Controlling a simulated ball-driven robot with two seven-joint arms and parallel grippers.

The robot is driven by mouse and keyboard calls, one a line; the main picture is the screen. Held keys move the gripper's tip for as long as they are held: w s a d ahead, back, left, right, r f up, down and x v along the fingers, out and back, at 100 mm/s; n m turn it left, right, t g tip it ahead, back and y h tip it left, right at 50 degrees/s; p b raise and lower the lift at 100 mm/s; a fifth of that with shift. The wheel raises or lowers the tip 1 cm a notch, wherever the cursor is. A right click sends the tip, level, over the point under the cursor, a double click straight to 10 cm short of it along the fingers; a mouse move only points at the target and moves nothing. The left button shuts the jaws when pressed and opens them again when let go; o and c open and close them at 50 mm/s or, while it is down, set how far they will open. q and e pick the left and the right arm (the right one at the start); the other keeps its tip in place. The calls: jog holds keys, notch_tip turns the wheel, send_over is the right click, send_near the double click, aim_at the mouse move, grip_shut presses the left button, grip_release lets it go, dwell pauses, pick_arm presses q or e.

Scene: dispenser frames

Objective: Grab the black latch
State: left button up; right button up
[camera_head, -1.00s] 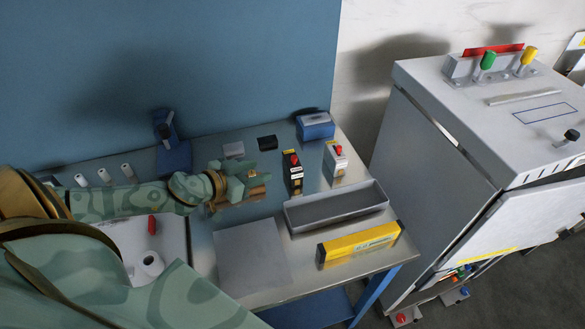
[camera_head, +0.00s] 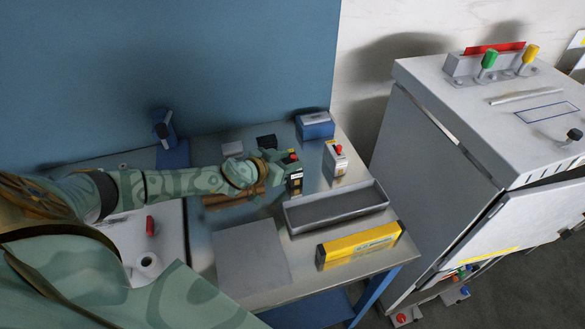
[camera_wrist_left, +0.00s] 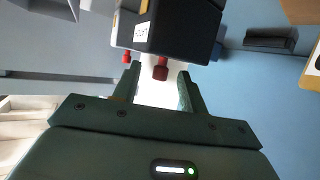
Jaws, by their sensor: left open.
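A black box with a red knob on top (camera_head: 294,178) stands on the metal table and is the likely black latch. In the left wrist view the black box (camera_wrist_left: 168,28) is upside down, with its red knob (camera_wrist_left: 160,70) between and just beyond the fingertips. My left gripper (camera_head: 280,166) is right beside the box and hides part of it. Its two fingers (camera_wrist_left: 158,82) are apart, with nothing held. I cannot tell whether a finger touches the box. My right gripper is not in view.
A grey box with a red knob (camera_head: 335,158) stands to the right. A grey tray (camera_head: 310,223) and a yellow box (camera_head: 359,245) lie nearer the table's front. A small black block (camera_head: 266,142) and a blue box (camera_head: 315,126) are behind. A grey plate (camera_head: 250,255) lies front left.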

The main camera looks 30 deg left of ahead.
pick_arm(q)
grip_shut()
